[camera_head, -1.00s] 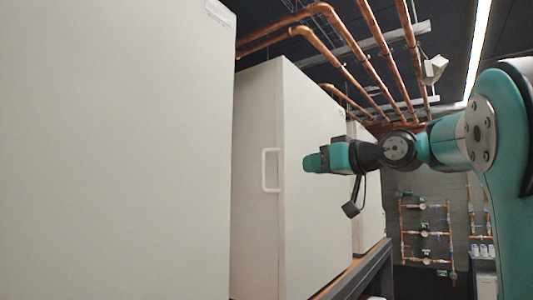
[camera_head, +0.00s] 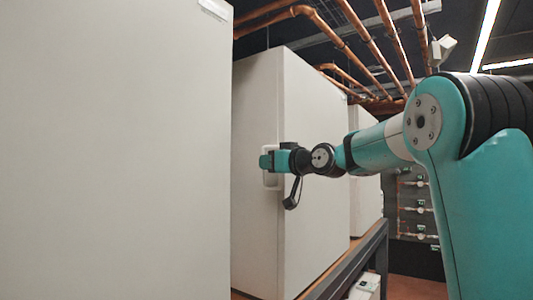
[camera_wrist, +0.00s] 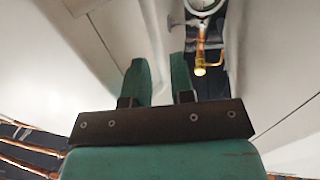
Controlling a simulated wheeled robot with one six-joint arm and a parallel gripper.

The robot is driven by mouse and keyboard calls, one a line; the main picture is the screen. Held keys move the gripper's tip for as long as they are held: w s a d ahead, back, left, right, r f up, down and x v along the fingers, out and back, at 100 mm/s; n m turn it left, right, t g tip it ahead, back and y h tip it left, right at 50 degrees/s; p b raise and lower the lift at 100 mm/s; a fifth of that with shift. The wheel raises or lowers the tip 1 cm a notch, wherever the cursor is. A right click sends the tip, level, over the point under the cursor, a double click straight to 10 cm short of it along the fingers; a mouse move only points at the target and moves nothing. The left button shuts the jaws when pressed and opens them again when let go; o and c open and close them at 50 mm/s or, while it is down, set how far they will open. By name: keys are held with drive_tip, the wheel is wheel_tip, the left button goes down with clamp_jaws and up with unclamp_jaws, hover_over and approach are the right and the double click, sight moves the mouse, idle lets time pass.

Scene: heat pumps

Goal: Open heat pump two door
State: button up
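A tall pale cabinet (camera_head: 318,220), the heat pump at my gripper, stands in the middle of the head view. No number on it is readable. Its door (camera_head: 254,235) looks shut in this view. A white loop handle (camera_head: 270,182) is on the door and is partly covered by my gripper (camera_head: 264,162). My teal fingers overlap the handle's upper part. In the wrist view the fingers (camera_wrist: 160,72) stand apart, with a pale surface showing between them. I cannot tell whether the handle lies between them.
A large pale cabinet (camera_head: 115,150) fills the left side, close by. A dark rail (camera_head: 345,265) runs below the middle cabinet's right side. Copper pipes (camera_head: 345,45) pass overhead. The wrist view shows a gauge (camera_wrist: 203,6) and copper fitting (camera_wrist: 200,68) in a gap between pale panels.

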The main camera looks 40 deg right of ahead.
drive_tip(key=shift+w+a, duration=0.1)
drive_tip(key=shift+w, duration=0.55)
clamp_jaws()
